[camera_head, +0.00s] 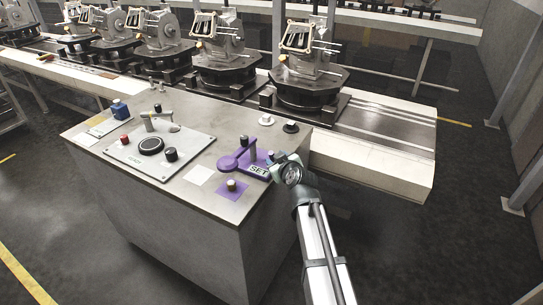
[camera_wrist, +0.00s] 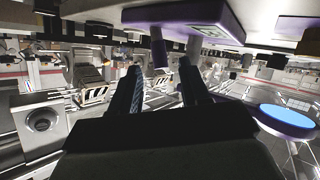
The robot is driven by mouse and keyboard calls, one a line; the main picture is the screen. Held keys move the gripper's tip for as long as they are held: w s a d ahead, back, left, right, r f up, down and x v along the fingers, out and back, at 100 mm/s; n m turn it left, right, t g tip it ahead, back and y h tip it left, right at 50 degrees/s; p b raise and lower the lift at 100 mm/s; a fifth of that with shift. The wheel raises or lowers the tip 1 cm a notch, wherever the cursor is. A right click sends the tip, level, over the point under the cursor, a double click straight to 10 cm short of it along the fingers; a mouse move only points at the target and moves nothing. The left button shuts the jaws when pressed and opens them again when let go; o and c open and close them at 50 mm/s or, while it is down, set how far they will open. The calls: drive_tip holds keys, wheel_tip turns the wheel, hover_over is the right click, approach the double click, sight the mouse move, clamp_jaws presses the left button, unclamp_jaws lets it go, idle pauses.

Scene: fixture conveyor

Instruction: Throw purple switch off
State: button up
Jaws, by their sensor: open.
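The purple switch (camera_head: 230,162) is on the right part of the control console's top. It has a purple base with a rounded left end, short upright pieces and a "SET" label. In the wrist view a purple plate (camera_wrist: 180,18) with a pale label crosses the top, with two short posts below it. My gripper (camera_head: 280,159) is just right of the switch in the head view, partly covering its right end. I cannot tell whether a finger touches a post.
The console (camera_head: 205,215) also carries a grey panel (camera_head: 130,158) with buttons, a blue block (camera_head: 120,110), a purple square with a knob (camera_head: 232,187) and a dark knob (camera_head: 291,127). Behind it a conveyor (camera_head: 390,125) bears several machine fixtures. Open floor lies to the right.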

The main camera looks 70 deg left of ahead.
sight(272, 155)
drive_tip(key=x, duration=0.5)
drive_tip(key=shift+a+f, duration=0.15)
drive_tip(key=shift+a, duration=0.15)
clamp_jaws()
